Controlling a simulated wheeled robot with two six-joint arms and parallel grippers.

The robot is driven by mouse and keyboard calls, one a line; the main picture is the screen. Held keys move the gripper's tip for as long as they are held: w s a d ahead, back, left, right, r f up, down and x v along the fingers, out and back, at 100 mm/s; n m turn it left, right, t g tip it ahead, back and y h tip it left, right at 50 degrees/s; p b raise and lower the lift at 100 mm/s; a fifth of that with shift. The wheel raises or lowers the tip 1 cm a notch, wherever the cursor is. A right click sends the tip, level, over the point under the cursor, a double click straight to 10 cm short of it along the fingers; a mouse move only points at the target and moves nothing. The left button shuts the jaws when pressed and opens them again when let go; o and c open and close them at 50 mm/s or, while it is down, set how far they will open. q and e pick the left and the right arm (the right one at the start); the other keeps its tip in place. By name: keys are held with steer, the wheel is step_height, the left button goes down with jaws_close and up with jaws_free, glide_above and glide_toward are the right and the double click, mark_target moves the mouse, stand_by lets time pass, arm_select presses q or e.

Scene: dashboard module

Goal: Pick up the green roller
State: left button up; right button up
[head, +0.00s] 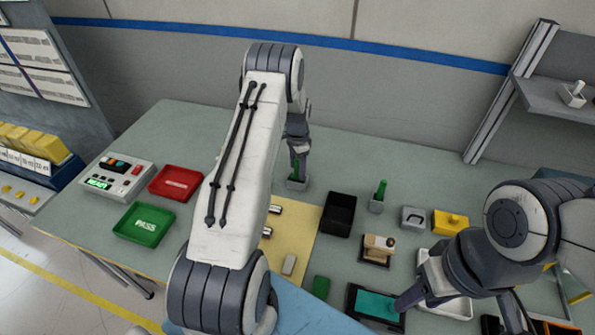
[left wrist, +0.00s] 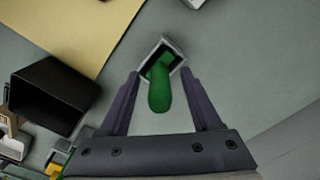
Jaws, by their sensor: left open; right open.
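A green roller (left wrist: 160,92) stands in a small grey square holder (left wrist: 172,44) in the left wrist view. My left gripper (left wrist: 160,74) is open, with one finger on each side of the roller; I cannot tell whether they touch it. In the head view my left gripper (head: 298,168) reaches down over this holder (head: 296,185), partly hiding the roller. A second green upright piece (head: 381,188) stands in another grey holder (head: 376,204) further right. My right gripper (head: 408,300) is open, low over the teal-filled black tray at the front.
A black bin (head: 339,215) stands right of the yellow mat (head: 302,230). A green PASS tray (head: 145,223), a red tray (head: 175,182) and a button box (head: 117,176) are on the left. Several small parts crowd the right side. My left arm hides the table middle.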

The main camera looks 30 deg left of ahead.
arm_select(q)
steer(key=shift+f, duration=0.45)
steer(key=shift+c, duration=0.3)
jaws_close()
steer(key=shift+r, duration=0.2)
